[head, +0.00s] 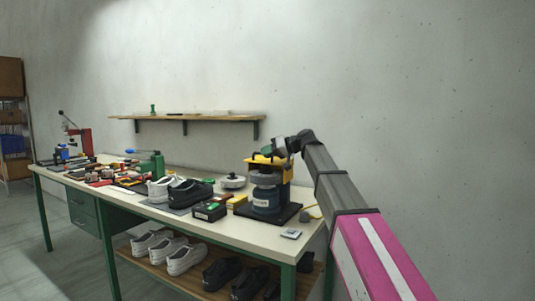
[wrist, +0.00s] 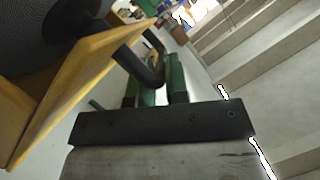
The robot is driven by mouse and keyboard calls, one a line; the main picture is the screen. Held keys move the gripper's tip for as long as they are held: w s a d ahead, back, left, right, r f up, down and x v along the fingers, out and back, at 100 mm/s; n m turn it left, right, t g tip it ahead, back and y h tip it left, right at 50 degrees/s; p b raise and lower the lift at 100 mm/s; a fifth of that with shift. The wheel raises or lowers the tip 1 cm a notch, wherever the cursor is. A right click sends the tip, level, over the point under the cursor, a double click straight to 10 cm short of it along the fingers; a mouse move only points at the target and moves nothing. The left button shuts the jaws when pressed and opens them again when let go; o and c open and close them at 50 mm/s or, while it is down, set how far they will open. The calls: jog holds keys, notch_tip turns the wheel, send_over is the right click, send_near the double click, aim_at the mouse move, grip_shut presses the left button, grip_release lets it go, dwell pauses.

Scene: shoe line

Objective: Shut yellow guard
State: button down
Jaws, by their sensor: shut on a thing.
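The yellow guard (head: 263,159) sits at the top of a machine with a grey wheel (head: 264,180) and a dark blue motor (head: 266,201) at the right end of the bench. In the wrist view the guard (wrist: 85,75) is a tilted yellow panel with a black curved handle (wrist: 138,66). My gripper (wrist: 154,82) has its green fingers on either side of this handle and is shut on it. In the head view my gripper (head: 271,150) is at the guard's upper edge, and my arm partly hides that spot. Whether the guard is fully down cannot be told.
The bench (head: 240,231) holds a black shoe (head: 191,193), a green and black box (head: 209,211) and a small white card (head: 291,233). Several shoes stand on the lower shelf (head: 150,266). A wall shelf (head: 190,118) is behind; the wall to the right is bare.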

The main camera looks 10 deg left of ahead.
jog(key=shift+s+f, duration=0.25)
jog(key=shift+s, duration=0.1)
jog(key=c, duration=1.2)
grip_release()
jog(key=shift+o, duration=0.2)
jog(key=shift+d+r, duration=0.25)
jog(key=shift+d, duration=0.2)
jog(key=v, duration=0.9)
jog(key=shift+d, duration=0.35)
jog(key=shift+r, duration=0.1)
